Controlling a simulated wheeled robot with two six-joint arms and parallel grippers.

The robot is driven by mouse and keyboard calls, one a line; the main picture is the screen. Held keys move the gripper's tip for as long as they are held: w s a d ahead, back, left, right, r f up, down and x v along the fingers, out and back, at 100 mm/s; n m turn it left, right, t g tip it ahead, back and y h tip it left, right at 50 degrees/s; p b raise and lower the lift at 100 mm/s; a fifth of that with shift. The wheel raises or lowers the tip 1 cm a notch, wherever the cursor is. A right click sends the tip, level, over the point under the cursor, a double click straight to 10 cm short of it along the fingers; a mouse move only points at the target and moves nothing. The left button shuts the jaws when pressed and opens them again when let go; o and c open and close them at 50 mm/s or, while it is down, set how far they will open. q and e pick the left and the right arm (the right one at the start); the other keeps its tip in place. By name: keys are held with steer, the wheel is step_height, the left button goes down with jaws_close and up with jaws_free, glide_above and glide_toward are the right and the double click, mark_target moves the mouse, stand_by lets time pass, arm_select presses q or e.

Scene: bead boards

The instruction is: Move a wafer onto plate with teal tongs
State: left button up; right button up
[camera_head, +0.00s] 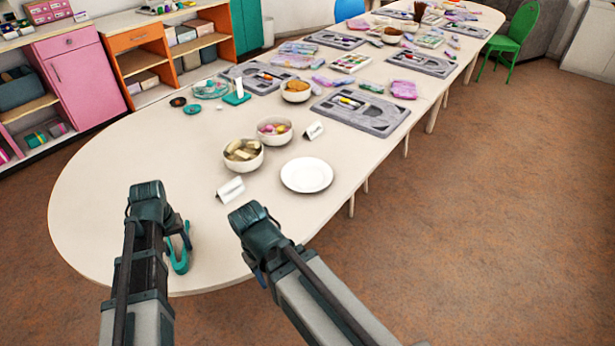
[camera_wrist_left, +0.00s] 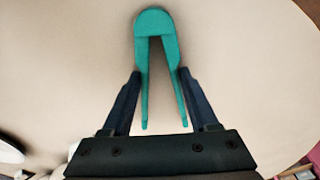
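The teal tongs (camera_head: 180,262) are near the table's front edge, bend towards me, partly hidden by my left gripper. In the left wrist view the tongs (camera_wrist_left: 155,24) lie between the two dark fingers of my left gripper (camera_wrist_left: 160,74), one finger beside each arm. The fingers are apart; whether they touch the tongs I cannot tell. The white plate (camera_head: 306,175) is empty, to the right of that bowl. My right gripper (camera_head: 262,272) hangs by the table's front right edge, its fingers mostly hidden.
A bowl of pink and yellow sweets (camera_head: 273,130) and a bowl of orange-brown pieces (camera_head: 295,90) stand farther back. Small white cards (camera_head: 230,189) stand nearby. Grey bead boards (camera_head: 362,112) lie beyond. The table's left front (camera_head: 100,200) is clear.

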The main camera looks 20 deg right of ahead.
arm_select(q)
step_height(320, 180, up, 12)
steer(key=p, duration=1.2)
